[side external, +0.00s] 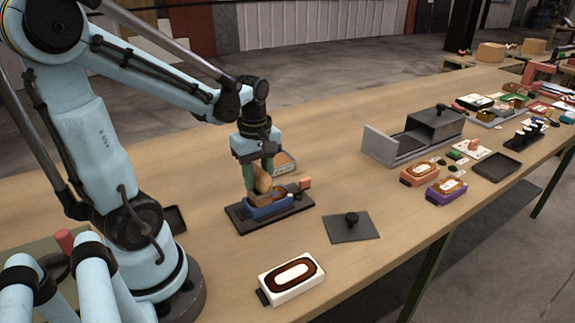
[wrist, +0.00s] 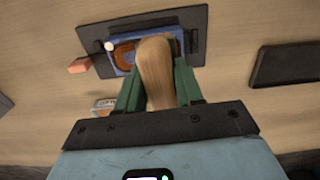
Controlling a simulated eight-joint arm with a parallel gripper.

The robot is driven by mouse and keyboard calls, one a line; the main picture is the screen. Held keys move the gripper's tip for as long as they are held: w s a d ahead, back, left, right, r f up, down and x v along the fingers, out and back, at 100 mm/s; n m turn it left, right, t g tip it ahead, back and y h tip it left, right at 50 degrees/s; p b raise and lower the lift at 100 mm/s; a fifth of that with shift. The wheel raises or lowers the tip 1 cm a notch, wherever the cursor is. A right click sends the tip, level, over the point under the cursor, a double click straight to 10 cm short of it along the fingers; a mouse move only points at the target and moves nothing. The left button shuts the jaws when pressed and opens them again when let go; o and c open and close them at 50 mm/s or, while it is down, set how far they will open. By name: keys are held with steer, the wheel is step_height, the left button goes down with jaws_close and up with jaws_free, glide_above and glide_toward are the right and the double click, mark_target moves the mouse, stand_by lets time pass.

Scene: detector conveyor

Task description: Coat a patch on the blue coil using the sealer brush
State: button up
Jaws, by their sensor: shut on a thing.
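My gripper (side external: 257,170) is shut on the sealer brush (side external: 263,181), whose tan wooden handle (wrist: 155,75) stands between the green fingers (wrist: 158,88) in the wrist view. The blue coil (side external: 268,211) sits in a dark fixture (side external: 240,220) directly below the gripper. In the wrist view, the blue coil (wrist: 118,57) shows a brown winding oval and lies partly behind the brush. The brush's lower end is over the coil. Its bristle tip is hidden in the wrist view, and I cannot tell whether it touches the coil.
An orange block (side external: 305,183) is at the fixture's far right corner. A dark plate with a knob (side external: 350,227) and a white coil (side external: 291,278) lie nearby. Orange (side external: 432,171) and purple (side external: 446,191) coils and a grey sliding box (side external: 430,130) stand right. The table's left middle is clear.

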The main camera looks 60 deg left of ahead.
steer(key=shift+s, duration=2)
steer(key=shift+w+r, duration=0.15)
steer(key=shift+w, duration=2.25)
steer(key=shift+w+f, duration=0.25)
steer(key=shift+w, duration=0.2)
steer(key=shift+w+r, duration=0.2)
steer(key=shift+w, duration=0.1)
steer(key=shift+w+f, duration=0.1)
steer(key=shift+w, duration=1.4)
steer(key=shift+w+f, duration=0.1)
steer(key=shift+w, duration=1.3)
step_height(320, 180, up, 8)
steer(key=shift+r, duration=0.2)
steer(key=shift+f, duration=0.1)
